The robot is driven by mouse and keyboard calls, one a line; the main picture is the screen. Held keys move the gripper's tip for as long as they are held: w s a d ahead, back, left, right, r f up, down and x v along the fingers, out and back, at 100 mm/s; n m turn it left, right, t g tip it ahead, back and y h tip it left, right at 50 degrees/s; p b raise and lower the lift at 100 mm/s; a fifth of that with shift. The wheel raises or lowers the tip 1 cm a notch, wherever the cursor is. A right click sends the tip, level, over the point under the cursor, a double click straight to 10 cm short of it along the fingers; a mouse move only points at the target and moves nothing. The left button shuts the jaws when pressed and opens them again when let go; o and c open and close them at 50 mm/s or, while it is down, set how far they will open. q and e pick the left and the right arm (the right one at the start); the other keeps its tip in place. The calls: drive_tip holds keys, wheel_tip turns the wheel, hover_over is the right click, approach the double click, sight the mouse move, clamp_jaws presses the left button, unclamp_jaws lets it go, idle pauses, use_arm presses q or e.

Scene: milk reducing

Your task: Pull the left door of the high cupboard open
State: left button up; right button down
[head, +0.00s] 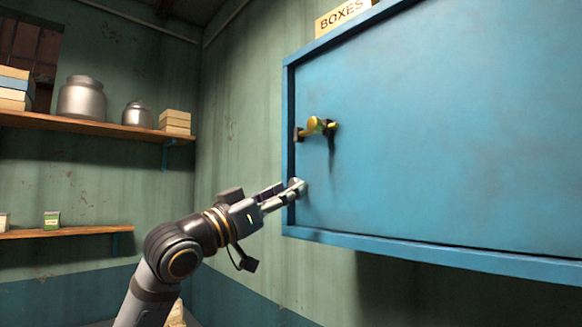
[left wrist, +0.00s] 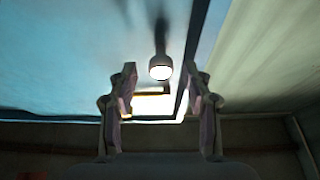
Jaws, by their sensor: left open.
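The high cupboard (head: 440,130) is blue and hangs on the wall, filling the right of the head view. The visible blue door is flush in its frame. A brass and dark latch (head: 317,125) sits near the door's left edge. My left gripper (head: 297,187) is open below the latch, close to the cupboard's lower left edge; contact cannot be told. In the left wrist view, a rounded, pale-ended knob-like part (left wrist: 160,68) shows between and beyond the open fingers (left wrist: 160,105), with the blue surface (left wrist: 60,50) at left. My right gripper is not in view.
A sign reading BOXES (head: 342,17) stands on the cupboard top. At left, a wooden shelf (head: 100,126) holds metal jars (head: 82,100) and stacked boxes (head: 175,121). A lower shelf (head: 60,232) holds small cartons. The green wall between shelves and cupboard is clear.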

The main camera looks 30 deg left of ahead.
use_arm(q)
drive_tip(key=shift+p+x, duration=0.45)
drive_tip(key=shift+x, duration=0.5)
drive_tip(key=shift+a, duration=0.1)
clamp_jaws()
